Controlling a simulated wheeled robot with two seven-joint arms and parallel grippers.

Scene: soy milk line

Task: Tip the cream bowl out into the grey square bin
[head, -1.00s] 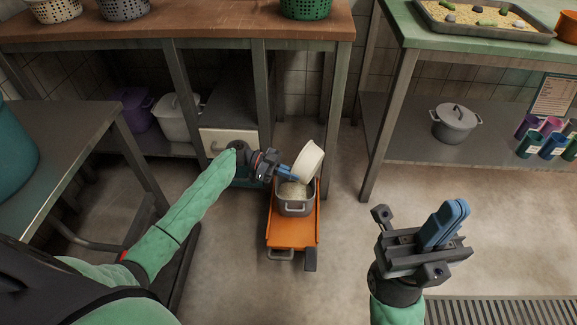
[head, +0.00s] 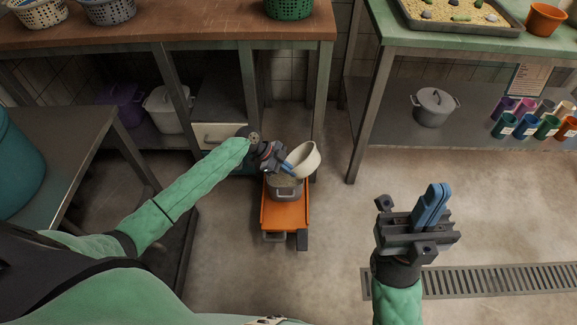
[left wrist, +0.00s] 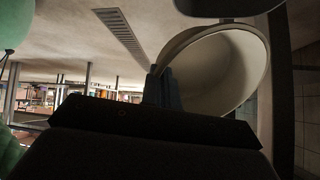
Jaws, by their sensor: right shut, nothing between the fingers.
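The cream bowl (head: 309,165) is tilted above a grey container (head: 285,190) on an orange trolley. My left gripper (head: 289,167) is shut on the bowl's rim on its left side. In the left wrist view, the bowl's (left wrist: 232,75) inside looks bare where it shows. The grey container holds pale contents; the bowl and gripper partly cover it, and I cannot tell whether it is square. My right gripper (head: 432,207) is shut and empty, held up over the floor at right.
The orange trolley (head: 283,215) stands on open floor before the wooden-topped table (head: 200,22). A green-topped table (head: 430,42) at right has a lidded grey pot (head: 434,107) and several coloured cups on its shelf. A steel table (head: 62,150) stands at left. A floor drain (head: 480,281) lies at lower right.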

